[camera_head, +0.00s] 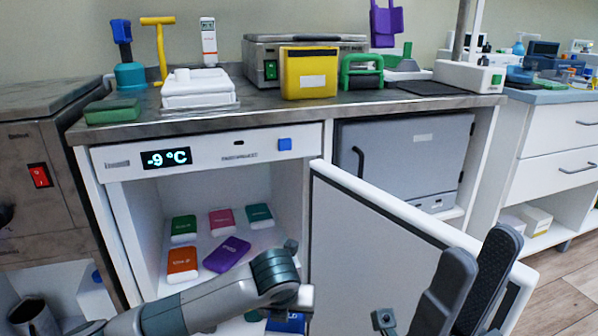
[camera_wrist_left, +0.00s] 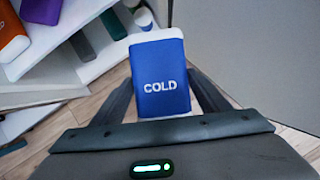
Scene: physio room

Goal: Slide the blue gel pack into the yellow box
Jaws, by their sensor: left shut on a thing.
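The blue gel pack (camera_wrist_left: 160,78), marked COLD with a white edge, sits between the two fingers of my left gripper (camera_wrist_left: 161,98) in the left wrist view. My left gripper is shut on it. In the head view only a bit of the blue pack (camera_head: 286,325) shows at the bottom edge, below my left wrist, in front of the open freezer. The yellow box (camera_head: 309,88), with a white label, stands upright on the counter above. My right gripper (camera_head: 482,246) is at the lower right, with a gap between its dark fingers, open and empty.
The freezer (camera_head: 222,147) stands open with several coloured packs inside. Its door (camera_head: 375,240) swings out between my grippers. A green holder (camera_head: 361,72) stands right of the yellow box, a white device (camera_head: 198,88) to its left. The counter's front edge lies below the box.

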